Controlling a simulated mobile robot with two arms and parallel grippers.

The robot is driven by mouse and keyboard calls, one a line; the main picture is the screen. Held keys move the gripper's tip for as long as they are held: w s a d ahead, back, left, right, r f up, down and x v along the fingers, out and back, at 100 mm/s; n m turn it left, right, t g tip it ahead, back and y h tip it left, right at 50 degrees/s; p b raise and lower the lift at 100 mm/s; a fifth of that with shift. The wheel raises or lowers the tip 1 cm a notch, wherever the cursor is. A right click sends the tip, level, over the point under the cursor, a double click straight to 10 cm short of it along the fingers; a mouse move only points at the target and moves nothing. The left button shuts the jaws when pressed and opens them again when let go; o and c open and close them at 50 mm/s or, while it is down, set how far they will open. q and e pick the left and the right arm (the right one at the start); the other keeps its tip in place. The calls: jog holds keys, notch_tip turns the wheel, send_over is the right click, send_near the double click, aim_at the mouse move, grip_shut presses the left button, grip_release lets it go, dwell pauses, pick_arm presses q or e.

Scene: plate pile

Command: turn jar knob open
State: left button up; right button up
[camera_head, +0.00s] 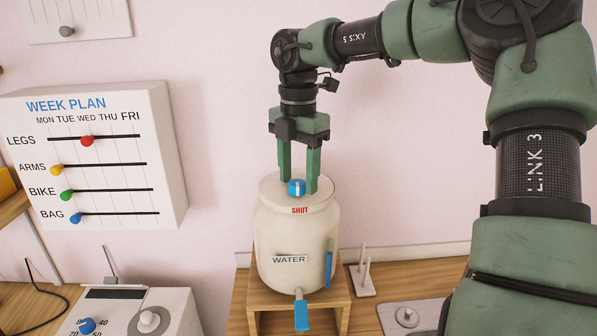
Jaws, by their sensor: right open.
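A cream jar (297,235) labelled WATER stands upright on a small wooden stand (263,298). On its lid sits a blue knob (296,188) with a white mark pointing roughly toward the front. The red word SHUT (300,210) is printed on the lid in front of the knob. My right gripper (299,188) points straight down over the lid, with one green finger on each side of the knob. The fingers are open, and I cannot tell whether they touch it. A blue tap (301,315) sticks out low on the jar's front. My left gripper is not in view.
A white week plan board (95,195) with coloured sliders hangs on the left wall. A white device (135,312) with dials stands at the lower left. A white pegged stand (362,274) and a grey plate with a knob (407,315) lie to the right.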

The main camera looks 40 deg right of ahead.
jog(key=shift+s+a+f, duration=0.1)
grip_shut()
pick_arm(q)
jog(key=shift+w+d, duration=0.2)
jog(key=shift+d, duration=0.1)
